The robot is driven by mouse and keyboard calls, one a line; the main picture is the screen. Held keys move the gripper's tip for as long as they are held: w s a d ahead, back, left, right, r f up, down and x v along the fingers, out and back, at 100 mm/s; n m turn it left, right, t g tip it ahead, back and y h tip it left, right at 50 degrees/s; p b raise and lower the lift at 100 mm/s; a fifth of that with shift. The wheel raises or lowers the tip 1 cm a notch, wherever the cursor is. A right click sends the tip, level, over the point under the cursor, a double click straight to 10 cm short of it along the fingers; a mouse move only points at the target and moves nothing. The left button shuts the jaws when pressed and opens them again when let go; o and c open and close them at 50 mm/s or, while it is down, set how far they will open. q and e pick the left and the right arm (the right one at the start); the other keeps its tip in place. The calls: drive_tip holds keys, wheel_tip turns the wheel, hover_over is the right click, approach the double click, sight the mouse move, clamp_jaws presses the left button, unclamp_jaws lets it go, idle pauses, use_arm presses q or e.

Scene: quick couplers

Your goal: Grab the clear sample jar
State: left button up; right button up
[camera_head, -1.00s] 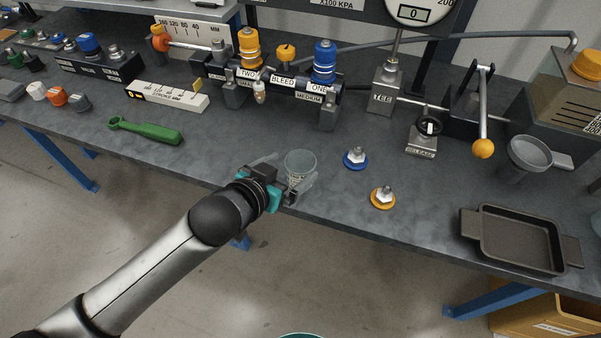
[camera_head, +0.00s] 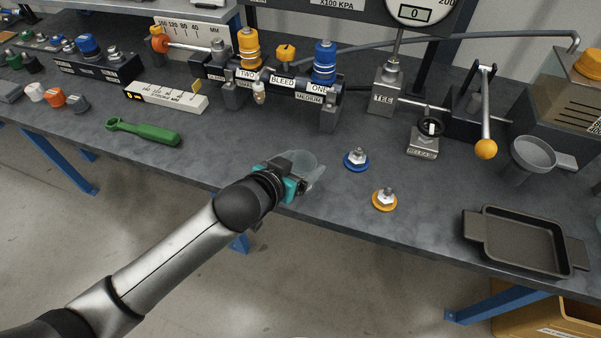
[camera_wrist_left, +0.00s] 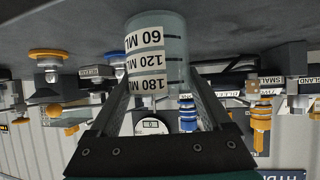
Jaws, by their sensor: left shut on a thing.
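The clear sample jar (camera_head: 303,160) stands near the front edge of the workbench, mostly hidden behind my left gripper in the head view. In the left wrist view the jar (camera_wrist_left: 172,45) appears upside down, with a white label marked 60, 120 and 180 ML. My left gripper (camera_head: 308,178) is shut on the jar, with one finger along each side of it. In the left wrist view the fingers of the gripper (camera_wrist_left: 160,88) reach up to the jar's walls. My right gripper is not in view.
A blue-based fitting (camera_head: 356,161) and an orange-based fitting (camera_head: 384,200) stand right of the jar. A green wrench (camera_head: 145,132) lies to the left. A dark tray (camera_head: 520,241) sits at the right. The coupler rig (camera_head: 280,82) runs behind; bench between is clear.

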use_arm(q)
drive_tip(key=c, duration=0.6)
